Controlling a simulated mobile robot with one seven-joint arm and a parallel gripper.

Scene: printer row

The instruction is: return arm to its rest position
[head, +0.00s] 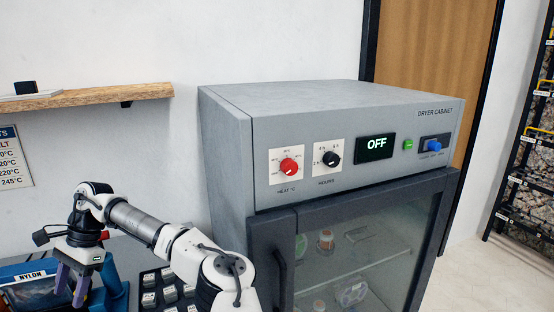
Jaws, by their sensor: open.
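My arm comes up from the bottom edge of the head view, bends left in front of the dryer cabinet (228,170) and ends at the lower left. My gripper (71,293) points down there with its fingers apart. It is above or in front of a blue item and a tray labelled NYLON (31,277); I cannot tell whether it touches them. I see nothing held between the fingers.
The cabinet has a red heat knob (289,166), a black hours knob (331,159), a display (375,146) reading OFF and a glass door, which is closed. A wooden shelf (110,94) is on the wall at left. Several small labelled blocks (169,294) sit beside my arm.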

